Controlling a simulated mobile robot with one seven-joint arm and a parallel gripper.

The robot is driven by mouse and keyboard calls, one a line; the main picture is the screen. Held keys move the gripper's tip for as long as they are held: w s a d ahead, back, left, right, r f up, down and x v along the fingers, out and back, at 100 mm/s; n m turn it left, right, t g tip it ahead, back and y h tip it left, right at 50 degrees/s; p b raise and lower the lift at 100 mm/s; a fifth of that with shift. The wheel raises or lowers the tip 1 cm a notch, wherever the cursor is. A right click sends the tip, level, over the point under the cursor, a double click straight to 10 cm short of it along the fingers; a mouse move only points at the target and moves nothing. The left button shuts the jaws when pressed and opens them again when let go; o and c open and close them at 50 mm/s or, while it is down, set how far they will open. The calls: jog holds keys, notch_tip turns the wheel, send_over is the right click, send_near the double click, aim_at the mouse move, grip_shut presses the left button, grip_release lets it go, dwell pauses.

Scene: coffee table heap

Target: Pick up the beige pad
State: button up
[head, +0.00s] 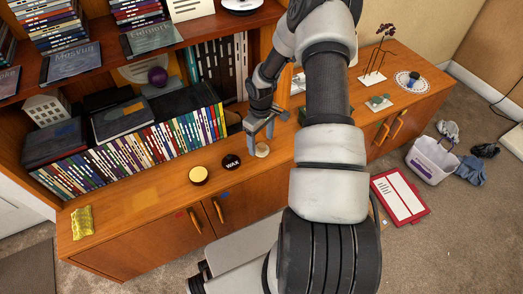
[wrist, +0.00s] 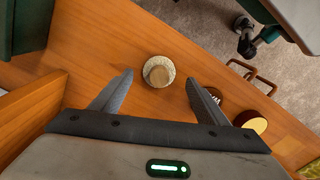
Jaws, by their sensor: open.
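The beige pad (head: 262,150) is a small round piece lying on the wooden cabinet top, right of the black wax lid. In the wrist view the pad (wrist: 158,72) is pale and round with a tan round middle. My gripper (head: 259,136) is open and empty, pointing down just above and behind the pad. In the wrist view my gripper (wrist: 159,80) has its two fingers apart, with the pad between and slightly beyond the fingertips. I cannot tell the exact height of the fingertips over the wood.
The black wax lid (head: 231,161) and an open tin (head: 198,174) with yellowish contents stand left of the pad. A yellow cloth (head: 82,222) lies at the far left. A long row of books (head: 140,145) stands behind. The front strip of wood is mostly clear.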

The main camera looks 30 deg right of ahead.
aim_at(262, 145)
notch_tip(262, 145, down, 3)
jog(key=shift+d+f, duration=0.1)
jog(key=c, duration=1.2)
notch_tip(262, 145, up, 10)
jog(key=shift+r+p, duration=0.1)
jog(key=shift+p, duration=0.95)
jog(key=o, duration=0.4)
jog(key=shift+c, duration=1.1)
